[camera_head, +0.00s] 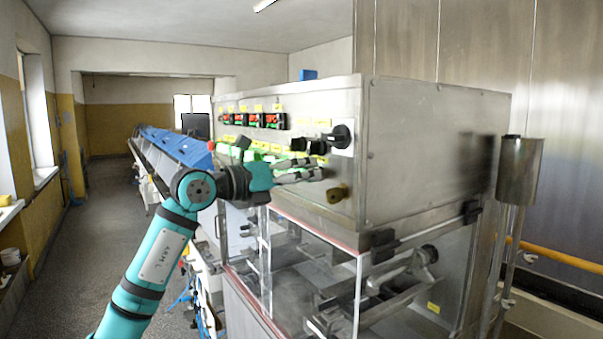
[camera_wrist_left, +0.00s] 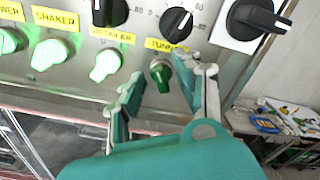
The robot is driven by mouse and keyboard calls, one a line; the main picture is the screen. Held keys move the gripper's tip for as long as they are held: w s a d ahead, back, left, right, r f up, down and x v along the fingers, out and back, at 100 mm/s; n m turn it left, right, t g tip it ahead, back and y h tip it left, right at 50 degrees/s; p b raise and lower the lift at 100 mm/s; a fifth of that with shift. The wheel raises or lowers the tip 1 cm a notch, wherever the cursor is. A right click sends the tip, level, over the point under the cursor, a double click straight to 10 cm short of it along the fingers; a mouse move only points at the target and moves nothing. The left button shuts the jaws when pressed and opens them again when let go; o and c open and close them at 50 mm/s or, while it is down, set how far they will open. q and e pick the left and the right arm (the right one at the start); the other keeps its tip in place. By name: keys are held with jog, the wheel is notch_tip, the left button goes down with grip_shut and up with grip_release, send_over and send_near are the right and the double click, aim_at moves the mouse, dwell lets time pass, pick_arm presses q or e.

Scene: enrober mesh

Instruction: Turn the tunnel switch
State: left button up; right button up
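The tunnel switch (camera_wrist_left: 161,74) is a small dark green knob under a partly covered yellow label in the left wrist view. My left gripper (camera_wrist_left: 168,84) is open, with one finger on each side of this knob; I cannot tell if either finger touches it. In the head view my left gripper (camera_head: 308,167) reaches the right part of the panel front, and I cannot make out the tunnel switch behind its fingers. My right gripper is in neither view.
Lit green switches for the detailer (camera_wrist_left: 106,65) and shaker (camera_wrist_left: 50,54) sit to the left. Clear guard panels (camera_head: 310,270) lie below; the aisle (camera_head: 95,235) is open floor.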

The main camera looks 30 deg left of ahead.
pick_arm(q)
grip_shut()
jog(key=shift+m, duration=0.4)
jog(key=shift+s+d+m+b, duration=0.15)
jog(key=shift+m+b, duration=0.65)
jog(key=shift+m, duration=1.95)
jog(key=shift+w+d+m+b, duration=0.1)
jog(key=shift+m+b, duration=0.65)
jog(key=shift+m, duration=2.3)
jog(key=shift+o, duration=0.3)
grip_release()
jog(key=shift+s, duration=0.1)
